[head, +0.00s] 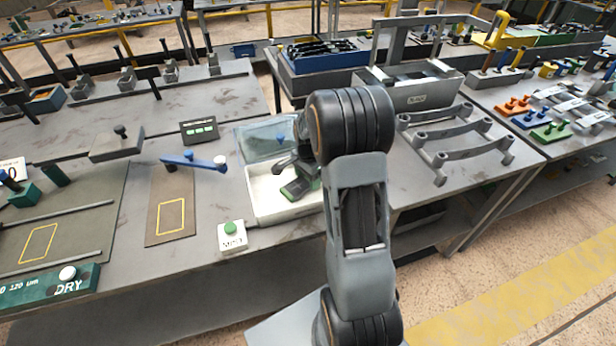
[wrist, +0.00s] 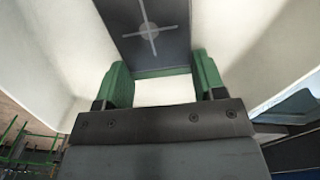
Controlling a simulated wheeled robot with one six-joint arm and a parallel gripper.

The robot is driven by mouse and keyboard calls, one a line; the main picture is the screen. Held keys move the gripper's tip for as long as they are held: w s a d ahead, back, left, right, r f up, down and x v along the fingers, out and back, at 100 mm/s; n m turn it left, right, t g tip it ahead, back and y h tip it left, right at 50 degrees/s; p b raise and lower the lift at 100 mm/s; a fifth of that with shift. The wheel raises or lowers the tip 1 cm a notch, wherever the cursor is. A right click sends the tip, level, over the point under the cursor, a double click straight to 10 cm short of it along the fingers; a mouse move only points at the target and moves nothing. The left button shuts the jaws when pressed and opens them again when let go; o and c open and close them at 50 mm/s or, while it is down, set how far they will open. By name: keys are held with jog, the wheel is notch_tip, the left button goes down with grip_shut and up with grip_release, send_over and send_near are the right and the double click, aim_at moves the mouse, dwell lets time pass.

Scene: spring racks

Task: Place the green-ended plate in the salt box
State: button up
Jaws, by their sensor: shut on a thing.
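The salt box (head: 262,206) is a white open box with a clear bluish lid (head: 265,138) raised at its back, on the bench left of my arm. My gripper (head: 293,172) is down inside its opening, partly hidden by my arm. In the wrist view my gripper (wrist: 159,85) has green finger pads on both sides of the green-ended plate (wrist: 150,30). The plate is dark grey with a pale cross and a green strip at its near end. White walls surround it. I cannot tell whether the plate touches the box floor.
A small white block with a green button (head: 232,237) stands at the box's front left. A blue lever (head: 193,161) and a dark panel with green lights (head: 199,130) are to the left. A grey rack (head: 455,140) stands on the right bench.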

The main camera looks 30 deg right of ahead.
dwell(0.3)
jog(key=o, duration=1.5)
jog(key=shift+f, duration=0.1)
notch_tip(320, 180, up, 11)
jog(key=s+a+r+n+t, duration=0.1)
jog(key=s+a+n, duration=0.3)
jog(key=s+n, duration=0.1)
jog(key=s+a+r+n+t, duration=0.1)
jog(key=s+a+n, duration=0.4)
jog(key=s, duration=0.1)
jog(key=s+a+r+n+t, duration=0.1)
jog(key=s+a+r+n, duration=0.1)
jog(key=s+a+n, duration=0.3)
jog(key=shift+s+a+r+n+t, duration=0.1)
jog(key=shift+s+n+t, duration=0.3)
jog(key=shift+s+n, duration=0.15)
